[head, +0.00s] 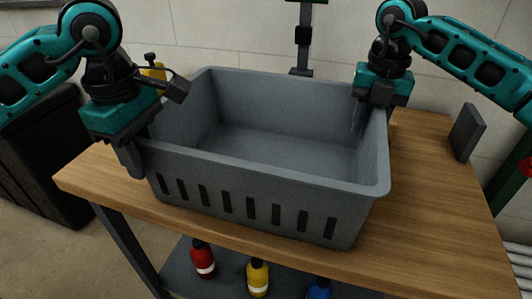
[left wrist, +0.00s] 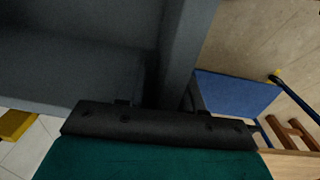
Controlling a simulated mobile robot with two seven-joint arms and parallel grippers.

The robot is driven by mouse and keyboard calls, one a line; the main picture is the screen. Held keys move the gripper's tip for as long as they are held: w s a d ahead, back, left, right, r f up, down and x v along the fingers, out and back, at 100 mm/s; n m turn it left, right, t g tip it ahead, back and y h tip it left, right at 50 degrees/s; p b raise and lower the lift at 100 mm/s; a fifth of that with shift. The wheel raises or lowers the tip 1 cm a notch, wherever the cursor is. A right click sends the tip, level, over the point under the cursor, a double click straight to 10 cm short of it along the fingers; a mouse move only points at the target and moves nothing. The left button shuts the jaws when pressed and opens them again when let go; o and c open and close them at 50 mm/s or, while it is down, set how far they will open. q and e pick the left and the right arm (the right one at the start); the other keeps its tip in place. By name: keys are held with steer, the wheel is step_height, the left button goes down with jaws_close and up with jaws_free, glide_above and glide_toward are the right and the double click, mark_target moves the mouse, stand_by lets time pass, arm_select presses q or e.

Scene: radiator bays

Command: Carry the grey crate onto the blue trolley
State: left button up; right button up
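The grey crate (head: 265,190), open-topped and slotted along its front, is upright over the wooden bench and looks empty. Whether its base touches the bench cannot be told. My left gripper (head: 135,155) is at the crate's left end wall, its fingers on that wall. My right gripper (head: 374,108) is at the right end wall, one finger inside and one outside. In the left wrist view the crate wall (left wrist: 185,45) runs down to the gripper. A flat blue surface (left wrist: 235,95), perhaps the blue trolley, shows beyond it. The head view does not show the trolley.
The wooden bench (head: 430,235) has clear top to the right, with an upright dark plate (head: 467,132) there. A red bottle (head: 202,260), a yellow bottle (head: 257,278) and a blue bottle (head: 318,289) stand on its lower shelf. A dark box (head: 35,165) stands at left.

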arm_select(q)
steer(key=shift+c, duration=0.3)
arm_select(e)
steer(key=shift+c, duration=0.3)
arm_select(q)
jaws_close()
arm_select(e)
jaws_close()
steer(key=shift+a, duration=0.1)
stand_by(0.5)
